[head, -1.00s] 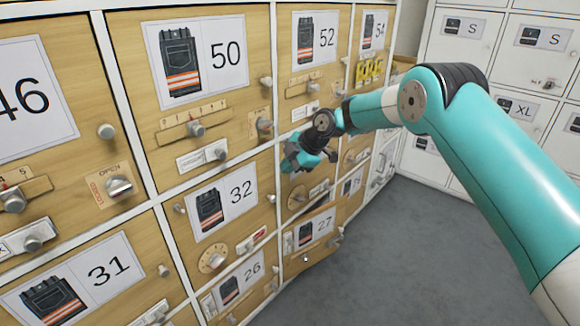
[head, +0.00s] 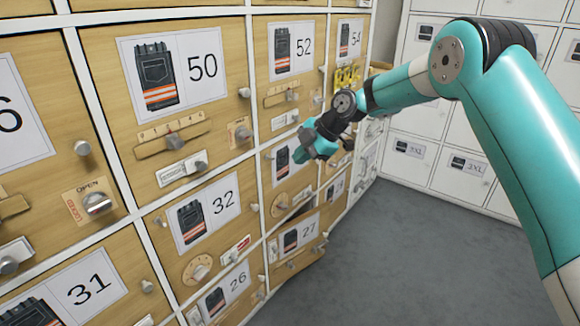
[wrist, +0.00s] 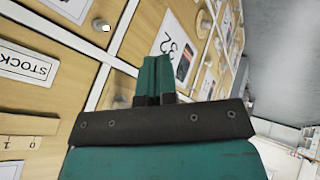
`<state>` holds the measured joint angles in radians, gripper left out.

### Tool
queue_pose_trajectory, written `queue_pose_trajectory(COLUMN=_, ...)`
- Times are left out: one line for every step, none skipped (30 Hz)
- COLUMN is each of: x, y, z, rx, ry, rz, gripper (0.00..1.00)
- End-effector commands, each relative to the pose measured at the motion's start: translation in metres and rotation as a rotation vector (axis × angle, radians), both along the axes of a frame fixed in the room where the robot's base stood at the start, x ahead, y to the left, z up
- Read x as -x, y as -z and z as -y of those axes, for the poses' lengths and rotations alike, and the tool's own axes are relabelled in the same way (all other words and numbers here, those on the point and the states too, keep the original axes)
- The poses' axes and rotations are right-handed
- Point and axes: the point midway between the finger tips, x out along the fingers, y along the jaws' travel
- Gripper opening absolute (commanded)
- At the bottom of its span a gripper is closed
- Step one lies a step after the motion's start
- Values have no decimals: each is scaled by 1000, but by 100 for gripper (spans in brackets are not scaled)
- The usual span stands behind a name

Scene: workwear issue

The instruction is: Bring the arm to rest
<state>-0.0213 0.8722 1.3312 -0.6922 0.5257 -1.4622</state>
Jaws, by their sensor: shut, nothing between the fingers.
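My gripper (head: 303,150) is at the end of my teal arm in the head view, in front of the wooden lockers near the door below number 52. In the wrist view my gripper (wrist: 153,62) shows its two teal fingers together, with nothing between them. The door numbered 32 (head: 228,215) is to its lower left, and it also shows in the wrist view (wrist: 177,55). The fingers look apart from the locker fronts, though the exact gap cannot be told.
The door numbered 27 (head: 296,240) stands slightly ajar, with a dark gap at its top. Knobs, sliders and dials stick out from the locker fronts. White lockers (head: 425,175) stand at the back right. The grey floor (head: 400,260) on the right is clear.

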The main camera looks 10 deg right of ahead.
Motion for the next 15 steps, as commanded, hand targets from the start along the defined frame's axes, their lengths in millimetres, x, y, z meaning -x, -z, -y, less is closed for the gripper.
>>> queue_pose_trajectory(x=1, y=-4, z=2, rx=0, ry=1, rz=-1, gripper=0)
queue_pose_trajectory(x=2, y=-7, z=3, rx=0, ry=2, rz=-2, gripper=0)
queue_pose_trajectory(x=4, y=-10, z=3, rx=0, ry=9, rz=-10, gripper=0)
queue_pose_trajectory(x=8, y=-15, z=2, rx=-2, ry=20, rz=-21, gripper=0)
queue_pose_trajectory(x=13, y=-20, z=1, rx=-3, ry=33, rz=-34, gripper=0)
queue_pose_trajectory(x=22, y=-29, z=-2, rx=-5, ry=61, rz=-61, gripper=0)
queue_pose_trajectory(x=31, y=-37, z=-4, rx=-7, ry=89, rz=-86, gripper=0)
queue_pose_trajectory(x=42, y=-46, z=-7, rx=-10, ry=122, rz=-116, gripper=0)
queue_pose_trajectory(x=60, y=-58, z=-11, rx=-11, ry=172, rz=-163, gripper=0)
queue_pose_trajectory(x=76, y=-68, z=-13, rx=-13, ry=215, rz=-202, gripper=0)
queue_pose_trajectory(x=92, y=-77, z=-16, rx=-13, ry=261, rz=-243, gripper=0)
queue_pose_trajectory(x=116, y=-88, z=-18, rx=-14, ry=325, rz=-297, gripper=0)
queue_pose_trajectory(x=134, y=-95, z=-20, rx=-12, ry=374, rz=-339, gripper=0)
queue_pose_trajectory(x=153, y=-102, z=-20, rx=-11, ry=424, rz=-377, gripper=0)
queue_pose_trajectory(x=178, y=-109, z=-21, rx=-10, ry=491, rz=-428, gripper=0)
